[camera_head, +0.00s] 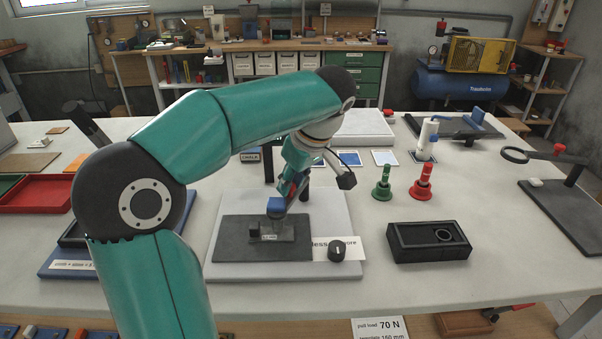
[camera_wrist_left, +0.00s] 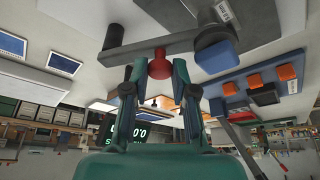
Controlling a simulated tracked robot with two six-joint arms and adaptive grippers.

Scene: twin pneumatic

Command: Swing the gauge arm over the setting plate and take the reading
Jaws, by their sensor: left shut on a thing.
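My left gripper (camera_head: 291,187) is shut on a red knob (camera_wrist_left: 159,66) on the gauge arm, a dark grey bar (camera_wrist_left: 155,45). The bar has a blue-topped head (camera_wrist_left: 216,56) at one end and a dark post (camera_wrist_left: 115,37) at the other. In the head view the blue head (camera_head: 276,206) appears at the far edge of a dark plate (camera_head: 228,238), probably the setting plate; its height above it is unclear. A small labelled dark block (camera_head: 255,230) stands on that plate. A green-lit display (camera_wrist_left: 129,133) is partly hidden by my gripper. My right gripper is not in view.
A black knob (camera_head: 337,251) sits by a "less/more" card (camera_head: 321,244) on the light base (camera_head: 341,210). Green (camera_head: 382,184) and red (camera_head: 422,183) handled pieces and a black box (camera_head: 430,242) stand to the right. Red trays (camera_head: 35,194) are at left.

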